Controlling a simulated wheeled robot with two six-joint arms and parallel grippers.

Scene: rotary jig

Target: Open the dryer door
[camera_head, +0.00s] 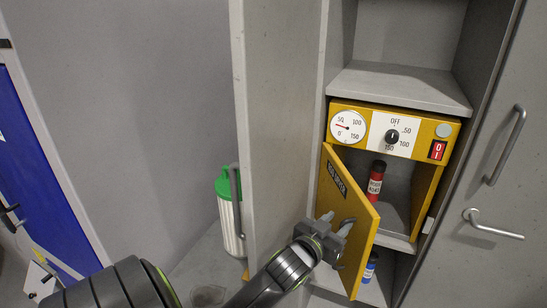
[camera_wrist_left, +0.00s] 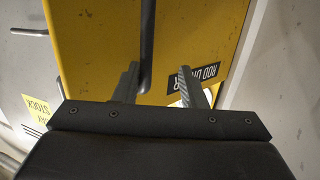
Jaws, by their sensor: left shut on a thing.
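The yellow dryer door (camera_head: 340,188), labelled as the rod dryer, stands partly open, swung out from its cabinet, with the interior showing to its right. It also fills much of the left wrist view (camera_wrist_left: 100,50). My left gripper (camera_head: 338,221) is at the door's outer face, shut on the door handle. My right gripper is not in view.
The dryer's control panel (camera_head: 394,132) has a gauge, a knob and a red switch. An open grey locker door (camera_head: 275,120) stands left of my gripper. A green-topped canister (camera_head: 229,210) stands beyond it.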

